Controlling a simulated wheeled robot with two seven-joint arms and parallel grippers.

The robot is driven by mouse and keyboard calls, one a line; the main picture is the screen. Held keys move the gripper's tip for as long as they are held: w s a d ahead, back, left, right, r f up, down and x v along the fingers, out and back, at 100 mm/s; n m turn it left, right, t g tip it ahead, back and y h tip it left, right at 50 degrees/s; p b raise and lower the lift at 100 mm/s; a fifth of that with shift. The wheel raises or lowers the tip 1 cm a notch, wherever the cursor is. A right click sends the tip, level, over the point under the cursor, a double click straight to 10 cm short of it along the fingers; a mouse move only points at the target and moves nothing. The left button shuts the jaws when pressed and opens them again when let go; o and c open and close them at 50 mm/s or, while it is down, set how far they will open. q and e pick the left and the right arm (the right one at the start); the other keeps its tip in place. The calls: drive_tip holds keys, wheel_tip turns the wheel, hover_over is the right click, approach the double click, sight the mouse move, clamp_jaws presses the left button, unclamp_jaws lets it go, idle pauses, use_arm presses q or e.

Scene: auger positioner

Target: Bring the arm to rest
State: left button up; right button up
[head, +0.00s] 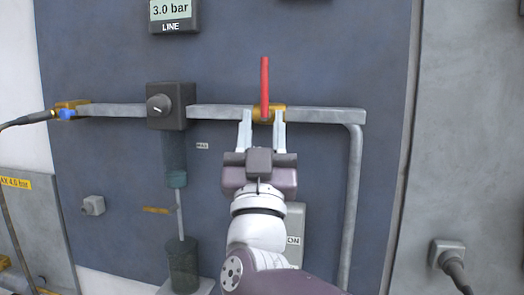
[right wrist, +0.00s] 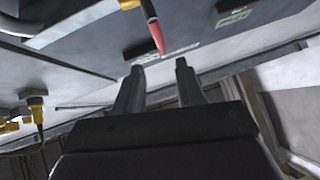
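My right gripper (head: 262,122) is in front of the grey pipe on the blue panel, with its two fingers apart around the brass valve body (head: 267,113). A red lever handle (head: 265,84) stands upright on that valve. In the right wrist view the gripper (right wrist: 160,66) shows two separate fingers with nothing between them, and the red handle tip (right wrist: 156,36) lies beyond the fingertips. Whether a finger touches the valve I cannot tell. My left gripper is not in view.
A regulator with a knob (head: 168,106) and a clear bowl sits left on the pipe (head: 330,115). A gauge (head: 174,12) reading 3.0 bar is above. A blue-handled brass fitting (head: 70,111) with a black hose is at far left. A grey socket with cable (head: 447,255) is at lower right.

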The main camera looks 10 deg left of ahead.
drive_tip(key=shift+v, duration=0.9)
